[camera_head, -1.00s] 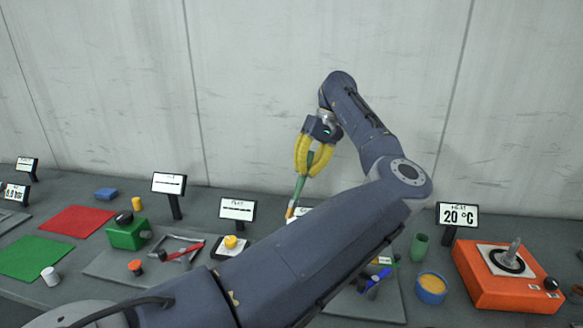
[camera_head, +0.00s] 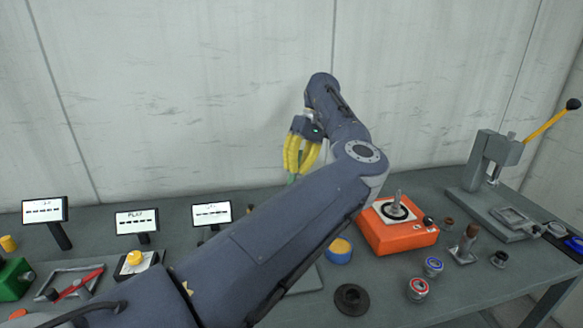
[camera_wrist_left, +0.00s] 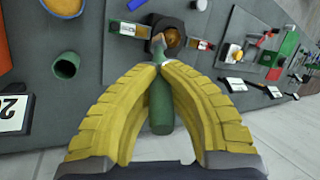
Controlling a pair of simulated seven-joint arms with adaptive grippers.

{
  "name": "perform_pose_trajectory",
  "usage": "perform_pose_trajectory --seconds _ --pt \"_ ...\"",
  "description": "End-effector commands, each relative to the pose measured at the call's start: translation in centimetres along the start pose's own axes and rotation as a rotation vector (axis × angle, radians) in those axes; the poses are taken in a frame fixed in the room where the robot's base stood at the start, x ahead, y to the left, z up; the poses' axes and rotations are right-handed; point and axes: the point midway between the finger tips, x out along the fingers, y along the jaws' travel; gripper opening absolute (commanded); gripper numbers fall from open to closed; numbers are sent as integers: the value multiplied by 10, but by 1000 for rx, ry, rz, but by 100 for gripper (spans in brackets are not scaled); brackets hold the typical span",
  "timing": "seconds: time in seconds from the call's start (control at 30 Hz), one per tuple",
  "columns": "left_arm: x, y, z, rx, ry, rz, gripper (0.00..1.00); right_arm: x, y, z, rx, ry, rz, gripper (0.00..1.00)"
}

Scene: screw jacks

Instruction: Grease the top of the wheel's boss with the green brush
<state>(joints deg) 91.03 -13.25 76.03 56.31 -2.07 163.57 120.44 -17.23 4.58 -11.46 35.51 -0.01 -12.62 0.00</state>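My left gripper (camera_head: 299,174) is raised in front of the wall in the head view, its yellow fingers pointing down. In the left wrist view my left gripper (camera_wrist_left: 161,68) is shut on the green brush (camera_wrist_left: 160,108), with the handle between the fingers. A little of the brush's green also shows in the head view (camera_head: 291,180); its lower part is behind my arm. A brown rounded patch in a dark block (camera_wrist_left: 167,36) shows by the brush's far end; I cannot tell whether they touch. A black wheel (camera_head: 351,299) lies flat on the table. My right gripper is not in view.
A blue pot of yellow grease (camera_head: 339,251) stands right of my arm. An orange box (camera_head: 398,236) with a grey post is behind it. A green cup (camera_wrist_left: 65,68) shows in the wrist view. Two round blue- and red-topped parts (camera_head: 433,266) and a press (camera_head: 490,175) are farther right.

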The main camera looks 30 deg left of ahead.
Motion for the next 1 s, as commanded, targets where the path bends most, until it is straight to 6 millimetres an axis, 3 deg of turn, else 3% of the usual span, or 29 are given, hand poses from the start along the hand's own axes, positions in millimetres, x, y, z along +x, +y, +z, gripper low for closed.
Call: perform_pose_trajectory --seconds 0.6,1.0 --pt "45 -3 -14 -1 -1 -1 0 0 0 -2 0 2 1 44" --pt "54 -3 -17 0 1 0 0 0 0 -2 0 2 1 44"
